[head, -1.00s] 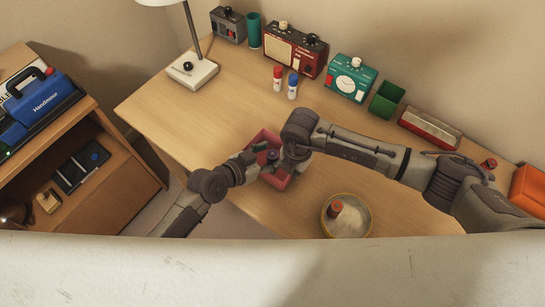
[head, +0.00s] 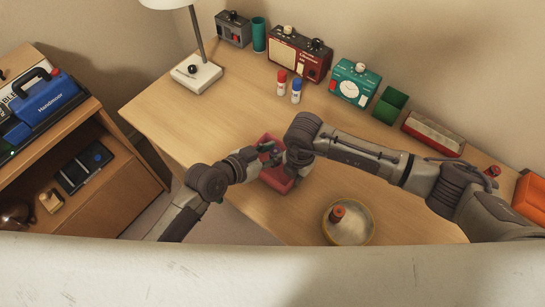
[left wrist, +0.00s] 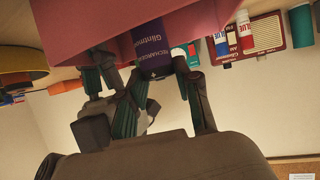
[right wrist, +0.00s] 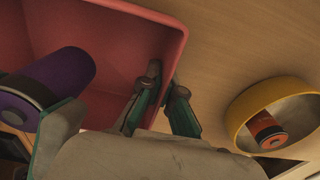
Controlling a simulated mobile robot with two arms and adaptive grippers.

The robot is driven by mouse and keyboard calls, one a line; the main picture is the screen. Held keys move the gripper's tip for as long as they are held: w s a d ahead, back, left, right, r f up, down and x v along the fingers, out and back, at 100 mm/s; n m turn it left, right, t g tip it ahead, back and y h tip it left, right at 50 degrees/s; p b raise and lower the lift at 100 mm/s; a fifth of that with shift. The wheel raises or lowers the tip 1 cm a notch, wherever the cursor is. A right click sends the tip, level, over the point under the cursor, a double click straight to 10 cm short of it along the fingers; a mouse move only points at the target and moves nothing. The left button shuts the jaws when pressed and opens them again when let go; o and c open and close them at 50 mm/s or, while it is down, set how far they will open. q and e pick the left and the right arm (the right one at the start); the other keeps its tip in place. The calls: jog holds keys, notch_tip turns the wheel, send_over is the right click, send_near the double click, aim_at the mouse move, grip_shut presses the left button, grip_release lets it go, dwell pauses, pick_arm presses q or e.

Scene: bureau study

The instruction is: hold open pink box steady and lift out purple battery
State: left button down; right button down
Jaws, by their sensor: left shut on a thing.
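The open pink box (head: 274,181) stands on the desk's near side, partly hidden by my arms. My left gripper (head: 264,150) is shut on the purple battery (left wrist: 151,50), with a finger on either side of it. In the right wrist view the battery (right wrist: 50,85) is tilted at the left of the box (right wrist: 120,45); I cannot tell how far it is clear of the rim. My right gripper (right wrist: 165,88) has its fingers on both faces of the box's wall, close against it. In the head view its fingertips are largely hidden behind its wrist.
A round yellow-rimmed tray (head: 370,225) with an orange-red battery (head: 337,214) stands right of the box. The desk left of the box is clear.

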aim_at(272, 153)
pick_arm(q)
notch_tip(272, 153, up, 6)
jog(key=shift+r, duration=0.25)
pick_arm(e)
jog(key=c, duration=1.2)
grip_release()
jog(key=shift+c, duration=0.2)
notch_tip(272, 153, up, 12)
jog(key=shift+r, duration=0.1)
